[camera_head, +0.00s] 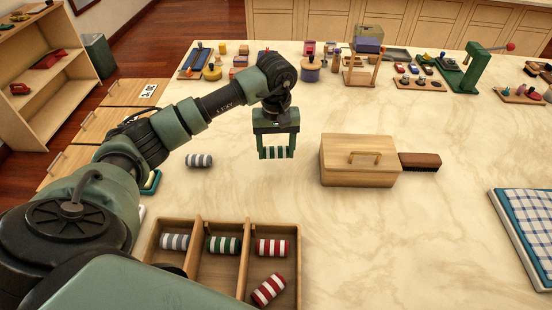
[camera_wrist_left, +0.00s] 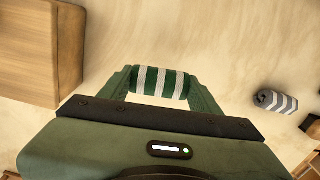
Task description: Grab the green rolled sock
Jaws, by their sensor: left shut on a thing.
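My left gripper (camera_head: 276,153) is shut on a green and white striped rolled sock (camera_head: 272,152). It holds the sock above the marble table, left of the wooden box. In the left wrist view the sock (camera_wrist_left: 160,84) lies crosswise between the two fingers (camera_wrist_left: 160,88). A second green striped rolled sock (camera_head: 224,245) lies in the middle compartment of the wooden tray (camera_head: 198,261). My right gripper is not in view.
A grey striped sock (camera_head: 199,160) lies on the table; another (camera_head: 174,242) is in the tray's left compartment. Two red striped socks (camera_head: 271,248) are in its right compartment. A lidded wooden box (camera_head: 350,172) with a brush (camera_head: 419,161) beside it stands right. The table's front middle is clear.

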